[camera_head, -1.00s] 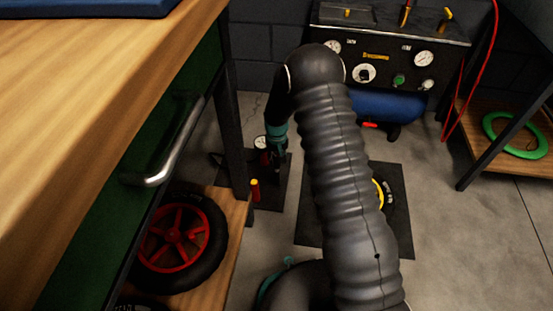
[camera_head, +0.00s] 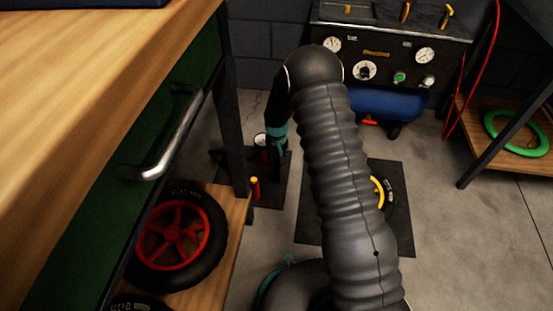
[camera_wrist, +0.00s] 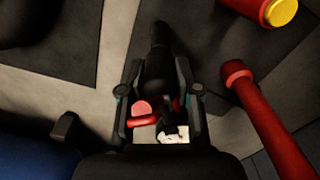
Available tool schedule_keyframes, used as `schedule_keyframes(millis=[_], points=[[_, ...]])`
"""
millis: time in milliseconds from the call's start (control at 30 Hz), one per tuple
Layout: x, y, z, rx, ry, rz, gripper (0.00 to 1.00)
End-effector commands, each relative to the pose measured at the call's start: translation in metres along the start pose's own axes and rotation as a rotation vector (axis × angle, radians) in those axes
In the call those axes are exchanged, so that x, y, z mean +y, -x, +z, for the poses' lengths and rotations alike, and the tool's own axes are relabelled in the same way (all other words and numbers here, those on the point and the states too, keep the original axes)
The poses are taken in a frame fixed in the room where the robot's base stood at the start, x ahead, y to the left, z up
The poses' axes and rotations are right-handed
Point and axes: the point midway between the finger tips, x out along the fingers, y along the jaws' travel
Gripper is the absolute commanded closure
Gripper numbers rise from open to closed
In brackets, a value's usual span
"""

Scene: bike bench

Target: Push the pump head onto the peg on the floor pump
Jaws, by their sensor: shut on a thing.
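My gripper (camera_wrist: 158,92) is shut on a black piece, the pump head (camera_wrist: 158,65), which lies between its two fingers. In the head view my gripper (camera_head: 276,160) points down beside the floor pump (camera_head: 260,139), of which a pale gauge and a bit of red show. In the wrist view a white gauge face (camera_wrist: 174,135) and red parts (camera_wrist: 141,108) lie at the fingers' near end. A thick red tube (camera_wrist: 265,120) runs down the right side. I cannot make out the peg, nor whether the pump head touches it.
The workbench (camera_head: 100,90) and a red-rimmed wheel (camera_head: 175,235) crowd the left. A compressor (camera_head: 385,105) is behind.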

Motion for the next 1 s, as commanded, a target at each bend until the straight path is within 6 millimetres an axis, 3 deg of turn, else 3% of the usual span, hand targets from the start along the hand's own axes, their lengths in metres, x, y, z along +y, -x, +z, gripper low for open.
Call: schedule_keyframes(millis=[167, 200, 300, 667, 833, 1000], points=[[0.000, -0.003, 0.000, 0.000, 0.000, 0.000, 1.00], [0.000, -0.003, 0.000, 0.000, 0.000, 0.000, 0.63], [0.000, -0.003, 0.000, 0.000, 0.000, 0.000, 0.38], [0.000, -0.001, 0.000, 0.000, 0.000, 0.000, 0.38], [0.000, 0.018, -0.001, 0.002, 0.000, 0.000, 0.38], [0.000, 0.052, -0.001, 0.004, 0.000, 0.000, 0.38]])
